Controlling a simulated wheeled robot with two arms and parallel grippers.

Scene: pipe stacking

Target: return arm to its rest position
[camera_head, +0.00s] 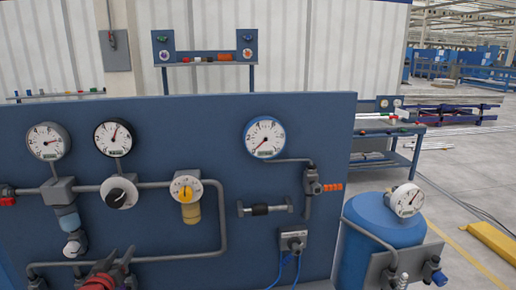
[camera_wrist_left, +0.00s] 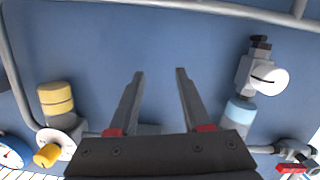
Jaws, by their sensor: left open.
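My left gripper (camera_head: 121,252) shows at the bottom edge of the head view, in front of the lower left of the blue panel (camera_head: 270,205). Its dark fingers with red parts are seen from behind. In the left wrist view the left gripper (camera_wrist_left: 160,72) has its two fingers spread apart with nothing between them, only the blue panel (camera_wrist_left: 205,40) behind. Most of the left arm is out of the picture. My right gripper is in neither view.
A blue tank (camera_head: 375,240) stands at the right. Open floor (camera_head: 455,165) lies farther right.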

